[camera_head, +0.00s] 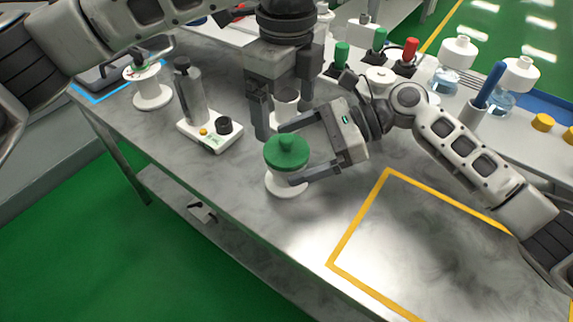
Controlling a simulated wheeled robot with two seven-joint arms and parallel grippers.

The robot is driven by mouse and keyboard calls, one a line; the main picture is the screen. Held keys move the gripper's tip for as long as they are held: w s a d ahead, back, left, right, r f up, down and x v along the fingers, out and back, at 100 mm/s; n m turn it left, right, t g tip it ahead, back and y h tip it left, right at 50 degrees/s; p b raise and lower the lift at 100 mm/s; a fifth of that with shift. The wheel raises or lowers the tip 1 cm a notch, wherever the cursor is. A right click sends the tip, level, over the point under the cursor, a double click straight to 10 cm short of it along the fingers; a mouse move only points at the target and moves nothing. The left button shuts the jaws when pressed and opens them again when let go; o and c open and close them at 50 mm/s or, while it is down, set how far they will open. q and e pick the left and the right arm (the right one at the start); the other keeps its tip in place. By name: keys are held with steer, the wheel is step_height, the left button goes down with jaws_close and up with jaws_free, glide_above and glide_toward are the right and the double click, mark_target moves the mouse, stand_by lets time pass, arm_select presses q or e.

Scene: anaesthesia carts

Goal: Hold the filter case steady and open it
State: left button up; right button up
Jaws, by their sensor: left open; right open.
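My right gripper (288,155) comes in from the right, open. One finger is on the far side of the case and one on the near side, low down; I cannot tell whether either touches it. My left gripper (284,120) points down from above, open, its fingers just behind the case and above its lid in the picture. It appears to hold nothing.
A yellow-outlined area (430,245) on the right of the bench is empty. A white-based stand (210,134) with a grey column and a white spool (152,94) are at left. Green and red-topped items (410,52) and bottles (458,52) stand behind.

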mark_target(280, 142)
steer(key=c, duration=1.5)
arm_select(q)
steer(key=shift+o, duration=0.3)
steer(key=n, duration=0.1)
steer(key=r+n, duration=0.1)
steer(key=n, duration=0.1)
steer(key=r+n, duration=0.1)
steer(key=n, duration=0.1)
steer(key=shift+a+r, duration=0.25)
steer(key=shift+a, duration=0.05)
steer(key=f+n, duration=0.1)
steer(key=f, duration=0.2)
steer(key=f+n, duration=0.1)
steer(key=f, duration=0.3)
steer(key=f+n, duration=0.2)
steer(key=f, duration=0.1)
steer(key=shift+a+f, duration=0.15)
steer(key=shift+a, duration=0.1)
